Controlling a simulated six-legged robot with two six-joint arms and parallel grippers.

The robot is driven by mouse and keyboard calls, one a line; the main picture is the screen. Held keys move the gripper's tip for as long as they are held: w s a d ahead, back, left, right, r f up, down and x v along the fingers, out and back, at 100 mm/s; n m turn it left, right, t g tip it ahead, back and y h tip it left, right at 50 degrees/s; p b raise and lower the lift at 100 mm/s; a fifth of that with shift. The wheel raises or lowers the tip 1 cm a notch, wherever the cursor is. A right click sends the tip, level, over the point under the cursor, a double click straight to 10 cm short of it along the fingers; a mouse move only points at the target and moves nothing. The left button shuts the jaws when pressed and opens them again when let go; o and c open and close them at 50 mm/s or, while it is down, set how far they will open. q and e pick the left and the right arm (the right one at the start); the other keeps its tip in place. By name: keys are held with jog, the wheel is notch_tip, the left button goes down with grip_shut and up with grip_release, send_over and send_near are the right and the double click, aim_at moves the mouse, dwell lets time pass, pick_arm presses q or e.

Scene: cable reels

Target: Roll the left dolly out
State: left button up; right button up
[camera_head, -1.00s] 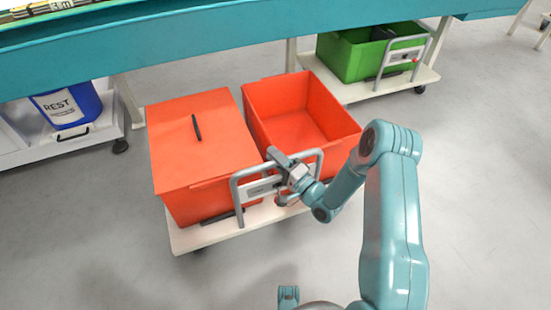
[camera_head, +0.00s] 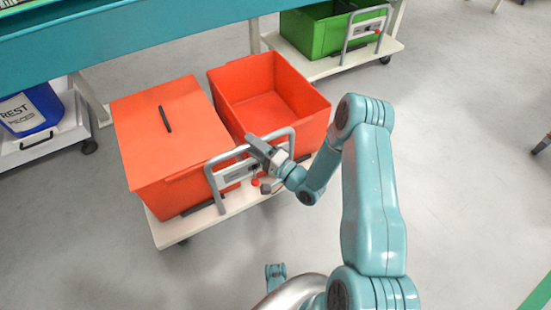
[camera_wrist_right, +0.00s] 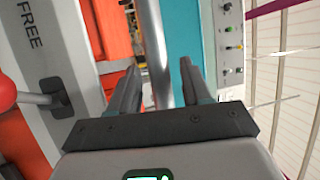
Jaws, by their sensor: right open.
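The dolly with two orange boxes has a cream deck (camera_head: 245,203) and stands in front of the teal bench. Its left orange box (camera_head: 165,100) has a lid with a dark slot; the right orange box (camera_head: 270,92) is open and empty. A grey tube handle (camera_head: 212,180) stands on the dolly's near side. My right gripper (camera_head: 262,150) is at the handle's upper right part. In the right wrist view the handle bar (camera_wrist_right: 155,45) runs between the open fingers (camera_wrist_right: 160,88). A panel marked FREE (camera_wrist_right: 38,40) is beside it.
A white dolly with a blue bin (camera_head: 32,110) stands at the left under the teal bench (camera_head: 150,42). A dolly with a green box (camera_head: 315,35) stands behind at the right. The grey floor in front and to the right is clear.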

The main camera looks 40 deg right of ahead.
jog(key=p+v, duration=0.2)
jog(key=v, duration=1.2)
